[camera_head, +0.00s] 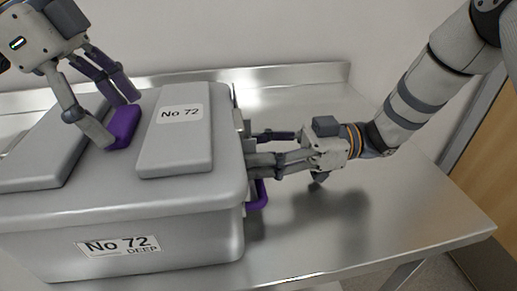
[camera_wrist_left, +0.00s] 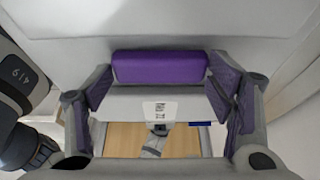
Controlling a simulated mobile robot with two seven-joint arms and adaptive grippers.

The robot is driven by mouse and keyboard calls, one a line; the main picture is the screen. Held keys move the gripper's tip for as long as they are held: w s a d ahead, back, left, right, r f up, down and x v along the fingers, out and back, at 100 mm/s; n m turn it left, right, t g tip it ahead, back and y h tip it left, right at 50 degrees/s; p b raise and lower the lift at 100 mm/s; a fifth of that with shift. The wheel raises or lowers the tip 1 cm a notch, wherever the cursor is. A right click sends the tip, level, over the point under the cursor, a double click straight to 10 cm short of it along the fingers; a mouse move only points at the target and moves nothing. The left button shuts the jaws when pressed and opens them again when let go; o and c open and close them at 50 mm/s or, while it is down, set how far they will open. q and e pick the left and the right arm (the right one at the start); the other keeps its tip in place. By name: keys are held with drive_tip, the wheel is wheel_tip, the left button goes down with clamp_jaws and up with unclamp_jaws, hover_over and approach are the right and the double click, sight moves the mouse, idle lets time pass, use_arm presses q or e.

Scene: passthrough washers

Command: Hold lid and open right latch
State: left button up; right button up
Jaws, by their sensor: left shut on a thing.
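A grey box (camera_head: 190,247) labelled "No 72 DEEP" stands on the metal table with its lid (camera_head: 222,186) on. My left gripper (camera_head: 121,122) is above the lid, shut on the purple lid handle (camera_head: 126,125). In the left wrist view the handle (camera_wrist_left: 160,67) shows between the purple finger pads of that gripper (camera_wrist_left: 160,90). A purple latch (camera_head: 259,195) shows low on the box's right side. My right gripper (camera_head: 258,152) is at that side, just above the visible latch part. Its fingertips are partly hidden against the box, so its grip is unclear.
Raised grey panels lie on the lid either side of the handle, the right one (camera_head: 176,140) marked "No 72". The metal table (camera_head: 400,215) is bare to the right of the box. A raised metal edge (camera_head: 300,75) and a wall are behind.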

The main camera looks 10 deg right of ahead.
drive_tip(key=shift+f, duration=0.1)
clamp_jaws()
drive_tip(key=d+r+h, duration=0.3)
drive_tip(key=r+h, duration=0.2)
drive_tip(key=h, duration=0.6)
drive_tip(key=shift+d+r+g+h, duration=0.15)
drive_tip(key=shift+d+g+h, duration=0.2)
drive_tip(key=shift+g+h, duration=0.05)
drive_tip(key=shift+s+r, duration=0.1)
drive_tip(key=o, duration=1.1)
unclamp_jaws()
